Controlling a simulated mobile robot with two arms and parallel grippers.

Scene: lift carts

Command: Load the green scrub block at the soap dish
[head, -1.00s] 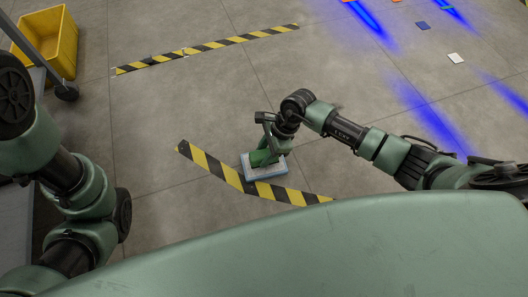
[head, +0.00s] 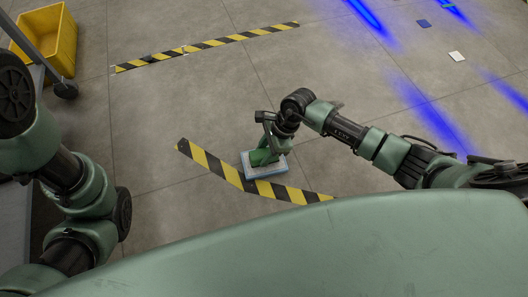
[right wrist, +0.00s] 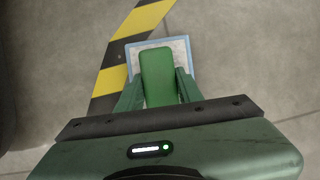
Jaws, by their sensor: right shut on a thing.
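The green scrub block (right wrist: 159,77) is between the two green fingers of my right gripper (right wrist: 160,88), which is shut on it. In the head view, my right gripper (head: 266,146) hangs in the middle of the picture. A pale slab with a light blue edge (right wrist: 183,48) shows directly under the block and is wider than it; it also shows in the head view (head: 279,168). I cannot tell whether the slab touches the block. I cannot make out a soap dish for sure. My left gripper is out of view.
Yellow-black tape (head: 211,167) crosses the floor below the gripper, and another strip (head: 220,43) lies farther off. A yellow bin (head: 50,38) and a wheeled cart (head: 66,90) stand at the left. White (head: 457,56) and blue (head: 424,23) cards lie far right. The middle floor is clear.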

